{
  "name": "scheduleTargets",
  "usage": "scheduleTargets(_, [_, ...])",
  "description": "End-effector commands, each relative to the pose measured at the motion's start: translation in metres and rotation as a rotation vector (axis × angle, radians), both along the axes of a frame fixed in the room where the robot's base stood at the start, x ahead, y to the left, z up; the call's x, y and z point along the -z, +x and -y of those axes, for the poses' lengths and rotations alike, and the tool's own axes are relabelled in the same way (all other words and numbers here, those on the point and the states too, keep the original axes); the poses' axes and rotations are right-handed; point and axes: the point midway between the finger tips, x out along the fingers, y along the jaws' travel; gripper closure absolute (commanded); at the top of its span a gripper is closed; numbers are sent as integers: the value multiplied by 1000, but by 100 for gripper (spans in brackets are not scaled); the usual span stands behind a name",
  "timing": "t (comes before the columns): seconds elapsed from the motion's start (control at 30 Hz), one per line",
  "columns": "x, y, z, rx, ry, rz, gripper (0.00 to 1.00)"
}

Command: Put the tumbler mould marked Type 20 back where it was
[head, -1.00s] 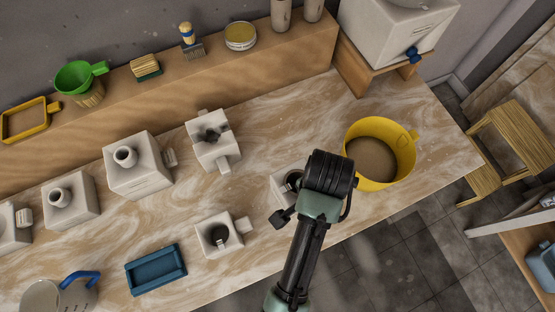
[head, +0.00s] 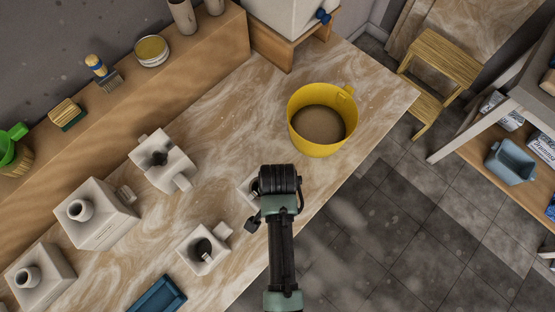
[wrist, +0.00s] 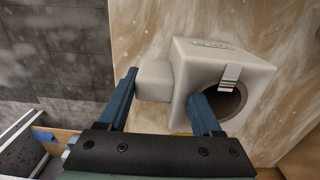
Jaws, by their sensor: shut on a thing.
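A white block-shaped mould (wrist: 195,65) with a dark round opening, a side lug (wrist: 153,80) and a striped tag (wrist: 230,77) sits at my gripper (wrist: 164,84) in the wrist view. My gripper is shut on it: the left blue finger is outside the lug, the right one at the opening's near wall. Small raised lettering on its side is too small to read. In the head view the mould (head: 245,189) is mostly hidden behind my wrist, at the front of the bench; whether it touches the bench I cannot tell.
Other white moulds stand on the marbled bench: one close by (head: 190,252), one behind (head: 148,172), and larger ones (head: 100,232) at left. A yellow bucket (head: 338,140) stands to the right. A blue tray (head: 158,297) lies front left. Bench space between mould and back ledge is clear.

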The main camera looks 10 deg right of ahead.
Motion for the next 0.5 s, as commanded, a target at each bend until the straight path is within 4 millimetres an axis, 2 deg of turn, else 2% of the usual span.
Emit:
scheduleTargets(0.43, [6,2,0,-1,0,5,100])
scheduleTargets(0.47, [6,0,0,-1,0,1,30])
scheduleTargets(0.5, [6,0,0,-1,0,1,23])
